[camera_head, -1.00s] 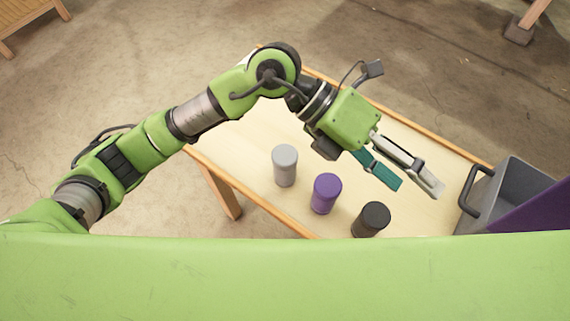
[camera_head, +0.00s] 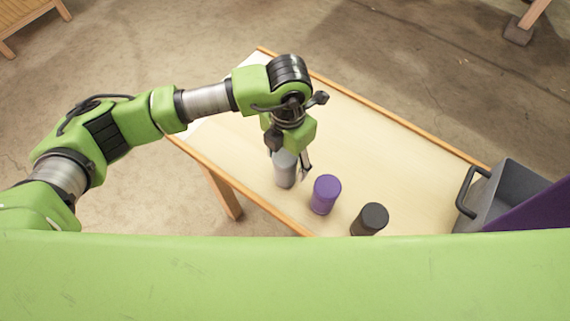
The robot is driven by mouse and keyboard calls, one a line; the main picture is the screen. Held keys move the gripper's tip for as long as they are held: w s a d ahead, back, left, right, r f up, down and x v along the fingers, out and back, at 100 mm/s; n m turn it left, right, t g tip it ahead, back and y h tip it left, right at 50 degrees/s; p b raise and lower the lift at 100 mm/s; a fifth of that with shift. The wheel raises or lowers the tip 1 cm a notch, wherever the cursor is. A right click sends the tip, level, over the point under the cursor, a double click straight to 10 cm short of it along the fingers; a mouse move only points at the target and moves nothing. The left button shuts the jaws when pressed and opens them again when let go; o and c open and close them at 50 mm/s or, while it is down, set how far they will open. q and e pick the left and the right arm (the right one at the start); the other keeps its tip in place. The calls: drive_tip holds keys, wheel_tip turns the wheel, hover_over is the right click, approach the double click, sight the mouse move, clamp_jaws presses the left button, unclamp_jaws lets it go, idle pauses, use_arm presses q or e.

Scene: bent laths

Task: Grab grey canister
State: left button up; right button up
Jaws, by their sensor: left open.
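The grey canister (camera_head: 285,176) stands upright on the table, at the left of a row of canisters. My left gripper (camera_head: 290,168) points down right at the grey canister and overlaps its upper part in the picture. One finger shows at the canister's right side; the other finger is mostly hidden. The gripper is open, and I cannot tell whether it touches the canister. My right gripper is not in view.
A purple canister (camera_head: 326,194) and a black canister (camera_head: 371,218) stand to the right on the wooden table (camera_head: 400,160). A dark grey crate (camera_head: 507,190) with a handle is at the table's right end. The table's middle is clear.

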use_arm(q)
drive_tip(key=shift+s+a+f+p, duration=0.15)
drive_tip(key=shift+f+p, duration=0.2)
drive_tip(key=shift+f, duration=0.25)
wheel_tip(320, 180, down, 4)
drive_tip(key=shift+s+a+r+p, duration=0.15)
drive_tip(key=shift+r+p, duration=0.1)
drive_tip(key=shift+p, duration=0.35)
drive_tip(key=shift+f, duration=0.45)
drive_tip(key=c, duration=1.4)
